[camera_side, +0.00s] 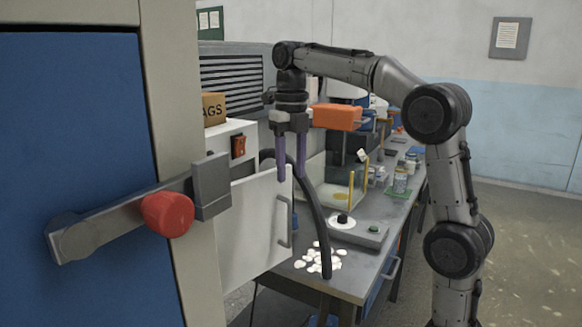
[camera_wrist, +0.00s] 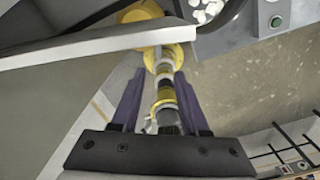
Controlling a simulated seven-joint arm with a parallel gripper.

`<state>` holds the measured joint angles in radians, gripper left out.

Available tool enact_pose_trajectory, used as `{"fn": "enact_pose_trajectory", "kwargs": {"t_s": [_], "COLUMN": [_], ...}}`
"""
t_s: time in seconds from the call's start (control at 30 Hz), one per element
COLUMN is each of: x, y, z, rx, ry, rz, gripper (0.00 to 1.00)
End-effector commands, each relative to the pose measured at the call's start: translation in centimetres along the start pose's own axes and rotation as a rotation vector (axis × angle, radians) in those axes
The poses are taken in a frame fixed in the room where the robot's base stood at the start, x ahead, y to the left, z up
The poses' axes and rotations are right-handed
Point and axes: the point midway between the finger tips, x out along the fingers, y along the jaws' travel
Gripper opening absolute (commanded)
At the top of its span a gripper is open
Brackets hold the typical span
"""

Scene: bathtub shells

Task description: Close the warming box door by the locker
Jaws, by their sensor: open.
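The warming box (camera_side: 238,128) is a pale box with a red switch, partly hidden behind the blue locker (camera_side: 75,150) at left. Its white door (camera_side: 250,225) stands open, with a grey handle at its right edge. My gripper (camera_side: 290,180) points down at the door's upper right corner, its two purple fingers apart and empty. In the wrist view my gripper (camera_wrist: 159,75) shows with open fingers, and a pale edge that looks like the door's top (camera_wrist: 90,47) crosses just beyond the tips. I cannot tell whether they touch.
The locker's lever with a red knob (camera_side: 167,213) juts out at front left. White shells (camera_side: 318,258) lie on the bench, near a scale (camera_side: 345,225). Floor at right is clear.

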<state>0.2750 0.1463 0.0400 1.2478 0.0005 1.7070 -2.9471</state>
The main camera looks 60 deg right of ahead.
Motion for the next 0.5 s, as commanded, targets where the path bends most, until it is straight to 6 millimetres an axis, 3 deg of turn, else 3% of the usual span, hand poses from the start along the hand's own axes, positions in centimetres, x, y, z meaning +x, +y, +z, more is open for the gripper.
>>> {"fn": "enact_pose_trajectory", "kwargs": {"t_s": [0.03, 0.17, 0.27, 0.5], "x": [0.0, 0.4, 1.2, 4.0], "y": [0.0, -0.7, -2.2, -6.3], "z": [0.0, -0.3, -1.1, -3.9], "rx": [0.0, 0.056, 0.201, 0.818], "ry": [0.0, 0.003, 0.012, 0.032], "rz": [0.0, 0.03, 0.105, 0.412], "gripper": [0.39, 0.16, 0.0, 0.0]}}
